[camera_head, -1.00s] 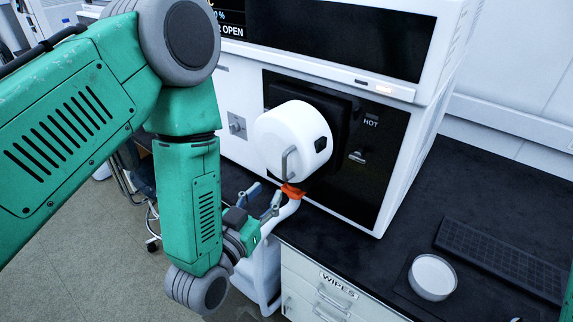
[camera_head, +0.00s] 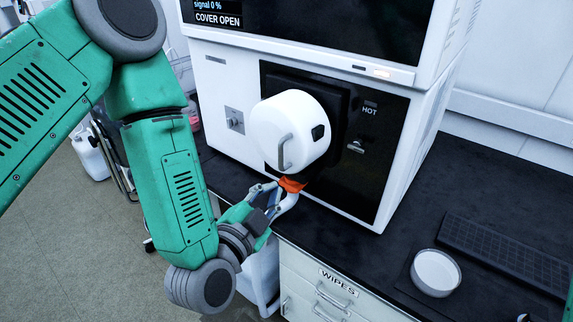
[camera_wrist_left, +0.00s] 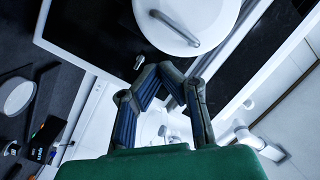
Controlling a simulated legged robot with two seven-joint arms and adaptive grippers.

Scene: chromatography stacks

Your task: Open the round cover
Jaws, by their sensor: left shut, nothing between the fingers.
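The round cover (camera_head: 290,128) is a white drum with a grey bar handle (camera_head: 284,152) on its face. It stands out from the black front panel of the white instrument. The wrist view shows the cover (camera_wrist_left: 190,18) at the top, with its handle (camera_wrist_left: 203,44) beyond the fingertips. My left gripper (camera_head: 280,186) is just below the cover, apart from the handle. Its fingertips come together in the wrist view (camera_wrist_left: 160,72) with nothing held. An orange piece (camera_head: 292,185) shows at the fingertips; I cannot tell what it belongs to. My right gripper is out of view.
The instrument (camera_head: 221,75) has a screen reading "COVER OPEN" (camera_head: 218,19) and a "HOT" label (camera_head: 369,111). A white round dish (camera_head: 435,272) and a black keyboard (camera_head: 506,252) are on the dark bench at right. Drawers marked "WIPES" (camera_head: 338,284) are below.

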